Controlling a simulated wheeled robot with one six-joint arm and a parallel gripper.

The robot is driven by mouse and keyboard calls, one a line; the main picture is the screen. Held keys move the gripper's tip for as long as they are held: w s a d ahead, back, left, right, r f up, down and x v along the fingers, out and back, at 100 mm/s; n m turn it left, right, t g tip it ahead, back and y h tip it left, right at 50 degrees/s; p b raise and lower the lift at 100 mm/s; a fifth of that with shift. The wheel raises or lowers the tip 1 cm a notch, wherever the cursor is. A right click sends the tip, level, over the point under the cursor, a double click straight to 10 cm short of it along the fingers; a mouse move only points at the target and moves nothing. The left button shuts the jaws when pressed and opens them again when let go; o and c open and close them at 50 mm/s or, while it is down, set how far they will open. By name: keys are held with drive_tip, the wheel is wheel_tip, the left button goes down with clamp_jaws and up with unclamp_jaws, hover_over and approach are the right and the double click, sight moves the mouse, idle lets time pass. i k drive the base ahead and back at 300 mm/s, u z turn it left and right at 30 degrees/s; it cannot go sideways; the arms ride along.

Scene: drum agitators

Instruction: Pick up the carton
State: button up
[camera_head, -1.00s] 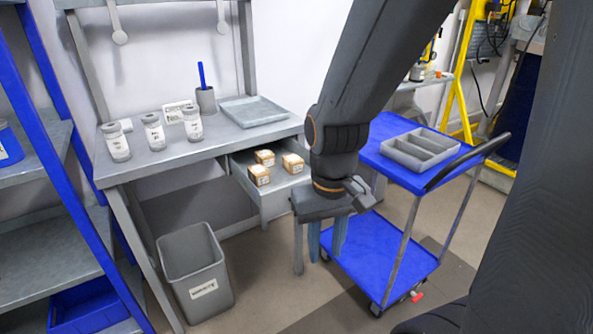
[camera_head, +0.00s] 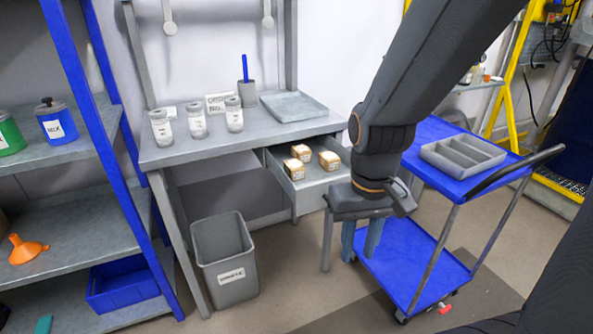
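Three small brown-and-white cartons sit in the open grey drawer (camera_head: 312,191) under the workbench: a front-left carton (camera_head: 294,169), a back carton (camera_head: 301,153) and a right carton (camera_head: 329,160). My gripper (camera_head: 361,246) points down in front of and to the right of the drawer, apart from the cartons. Its two blue-grey fingers hang apart with nothing visible between them. My arm comes down from the upper right and hides part of the cart behind it.
A blue cart (camera_head: 415,262) with a grey divided tray (camera_head: 463,156) stands right of the drawer. The grey workbench (camera_head: 190,150) holds several jars, a cup and a shallow tray (camera_head: 292,107). A grey bin (camera_head: 225,262) stands below. A blue-framed shelf (camera_head: 75,150) is at left.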

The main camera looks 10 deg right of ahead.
sight(295, 169)
drive_tip(key=k, duration=0.65)
drive_tip(key=u, duration=0.6)
drive_tip(key=i, duration=1.05)
drive_tip(key=z, duration=0.3)
